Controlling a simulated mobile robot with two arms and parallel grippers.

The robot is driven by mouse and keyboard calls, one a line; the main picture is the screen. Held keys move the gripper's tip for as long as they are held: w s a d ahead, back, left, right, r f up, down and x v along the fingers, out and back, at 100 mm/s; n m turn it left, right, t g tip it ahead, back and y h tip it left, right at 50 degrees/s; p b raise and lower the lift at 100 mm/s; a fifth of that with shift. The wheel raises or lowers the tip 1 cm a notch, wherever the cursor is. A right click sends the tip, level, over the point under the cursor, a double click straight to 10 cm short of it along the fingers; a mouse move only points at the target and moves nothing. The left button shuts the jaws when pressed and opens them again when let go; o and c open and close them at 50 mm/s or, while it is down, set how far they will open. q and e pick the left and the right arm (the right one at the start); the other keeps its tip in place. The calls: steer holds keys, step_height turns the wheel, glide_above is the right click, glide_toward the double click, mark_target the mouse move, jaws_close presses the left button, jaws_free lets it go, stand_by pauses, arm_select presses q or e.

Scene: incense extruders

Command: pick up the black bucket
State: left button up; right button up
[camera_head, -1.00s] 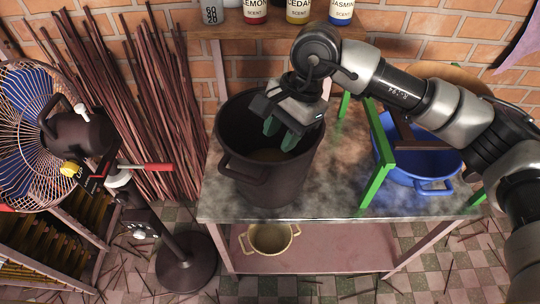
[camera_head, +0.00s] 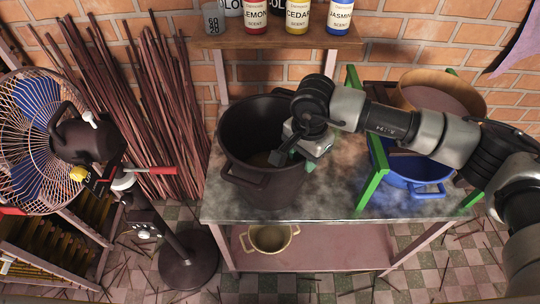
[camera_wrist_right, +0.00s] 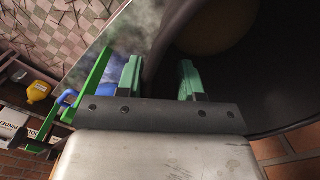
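The black bucket (camera_head: 262,185) stands upright on the grey table top, with a handle loop on its front left side. My right gripper (camera_head: 286,157) is at the bucket's right rim, pointing down and to the left. In the right wrist view its two green fingers are apart (camera_wrist_right: 160,78). The rim of the bucket (camera_wrist_right: 230,65) runs up between them, one finger over the inside and one over the outside. I cannot see that either finger touches the wall. My left gripper is not in view.
A green frame (camera_head: 372,188) and a blue basin (camera_head: 415,170) stand right of the bucket on the table (camera_head: 330,205). A shelf with several scent bottles (camera_head: 297,15) is behind. A fan (camera_head: 35,130) and dark sticks (camera_head: 150,110) are at the left.

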steer(key=shift+f, duration=0.6)
steer(key=shift+f+b, duration=0.25)
steer(key=shift+b, duration=0.35)
steer(key=shift+c, duration=0.5)
jaws_close()
steer(key=shift+s+f, duration=0.15)
stand_by(0.9)
